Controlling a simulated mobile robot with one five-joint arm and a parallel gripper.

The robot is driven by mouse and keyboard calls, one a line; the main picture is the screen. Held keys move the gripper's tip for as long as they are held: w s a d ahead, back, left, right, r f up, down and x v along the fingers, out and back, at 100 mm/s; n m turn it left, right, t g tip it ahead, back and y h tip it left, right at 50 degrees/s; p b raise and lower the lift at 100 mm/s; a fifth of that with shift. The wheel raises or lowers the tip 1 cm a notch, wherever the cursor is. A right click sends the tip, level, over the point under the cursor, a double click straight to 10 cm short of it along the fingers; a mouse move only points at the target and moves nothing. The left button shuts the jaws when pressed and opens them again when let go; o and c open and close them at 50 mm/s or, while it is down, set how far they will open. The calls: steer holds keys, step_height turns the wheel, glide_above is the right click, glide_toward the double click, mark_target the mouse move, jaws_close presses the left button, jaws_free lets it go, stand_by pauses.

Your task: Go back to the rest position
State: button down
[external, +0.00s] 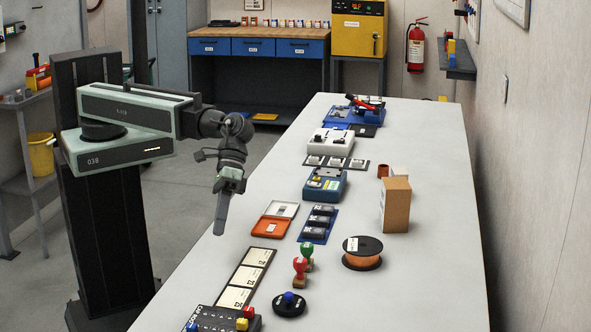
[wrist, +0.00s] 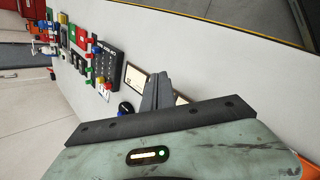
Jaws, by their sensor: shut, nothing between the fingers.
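My gripper (external: 222,213) hangs from my arm at the left edge of the long table (external: 410,262), its fingers pointing down. It is shut and holds nothing. In the external view it is left of the orange and white open case (external: 268,227) and apart from it. In the wrist view the shut fingers (wrist: 158,92) show at the centre, in front of pale label cards (wrist: 135,78).
On the table are a spool (external: 362,253), a cardboard box (external: 395,204), red and green stamps (external: 300,268), a blue tray of dark pieces (external: 318,223) and a blue device (external: 325,184). The table's right side is mostly clear. Open floor (external: 190,225) lies left of the table.

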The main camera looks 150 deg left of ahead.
steer(key=d+m+g, duration=0.1)
steer(key=d, duration=0.3)
steer(key=s+d+f+m, duration=0.1)
steer(key=d+m, duration=0.1)
steer(key=d, duration=0.2)
steer(key=d+f+m+g, duration=0.1)
steer(key=d, duration=0.3)
steer(key=shift+s+d+f+m+g+y, duration=0.1)
steer(key=shift+s+f+m+g+y, duration=0.1)
steer(key=shift+s+m+g+y, duration=0.15)
steer(key=s+d+f+m+g+y, duration=0.2)
steer(key=s+d+m, duration=0.1)
steer(key=d+m, duration=0.25)
steer(key=s+a+m+y, duration=0.2)
steer(key=a+m, duration=0.1)
steer(key=s+a+f+m+g+y, duration=0.1)
steer(key=shift+s+a+m, duration=0.25)
steer(key=shift+s+m, duration=0.05)
steer(key=shift+s, duration=0.1)
